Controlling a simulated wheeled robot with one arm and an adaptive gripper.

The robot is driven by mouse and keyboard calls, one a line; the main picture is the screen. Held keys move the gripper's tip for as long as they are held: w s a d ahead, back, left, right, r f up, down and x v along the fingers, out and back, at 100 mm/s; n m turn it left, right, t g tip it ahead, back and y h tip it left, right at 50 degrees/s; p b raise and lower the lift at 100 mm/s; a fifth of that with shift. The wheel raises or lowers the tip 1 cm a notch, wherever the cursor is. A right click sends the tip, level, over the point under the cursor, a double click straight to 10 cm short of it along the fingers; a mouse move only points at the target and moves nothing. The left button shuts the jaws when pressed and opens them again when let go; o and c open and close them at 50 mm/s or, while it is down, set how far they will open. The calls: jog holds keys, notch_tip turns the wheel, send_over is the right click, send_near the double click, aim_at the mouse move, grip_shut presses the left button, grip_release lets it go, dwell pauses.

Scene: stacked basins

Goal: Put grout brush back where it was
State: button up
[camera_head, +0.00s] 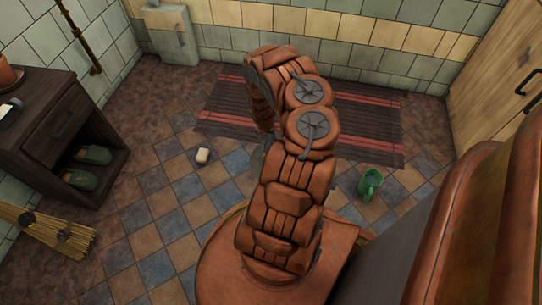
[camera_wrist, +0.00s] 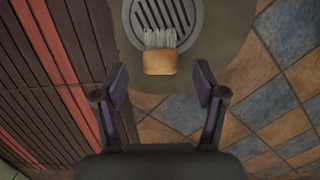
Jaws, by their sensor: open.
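The grout brush (camera_wrist: 160,60) shows in the wrist view as a tan block with pale bristles pointing to the top of the picture. It lies at the lower edge of a round slotted drain grate (camera_wrist: 138,22) in the floor. My gripper (camera_wrist: 160,84) is open, its two dark fingers apart, with nothing between the tips. The brush is beyond the fingertips, roughly centred between them; they do not touch it. In the head view my own arm hides the gripper, and I cannot make out the drain or brush there.
A dark rug with red stripes (camera_head: 222,119) lies behind my arm. A dark cabinet (camera_head: 52,122) holding green slippers (camera_head: 92,155) and a straw broom (camera_head: 58,233) are at left.

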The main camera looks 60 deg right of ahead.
jog(key=shift+s+f+b, duration=0.2)
jog(key=shift+f+b, duration=0.35)
jog(key=shift+f, duration=0.75)
grip_shut()
jog(key=shift+r, duration=0.1)
jog(key=shift+r+p, duration=0.55)
jog(key=shift+r, duration=0.05)
notch_tip(320, 180, up, 3)
jog(key=shift+f+p, duration=0.15)
jog(key=shift+p, duration=0.9)
jog(key=s+a+p, duration=0.2)
jog(key=s+a, duration=0.2)
jog(key=s, duration=0.2)
jog(key=s+a+r+p, duration=0.1)
jog(key=s+a+p, duration=0.1)
jog(key=s+a, duration=0.2)
jog(key=s, duration=0.3)
jog(key=shift+s+a, duration=0.2)
jog(key=shift+a, duration=0.15)
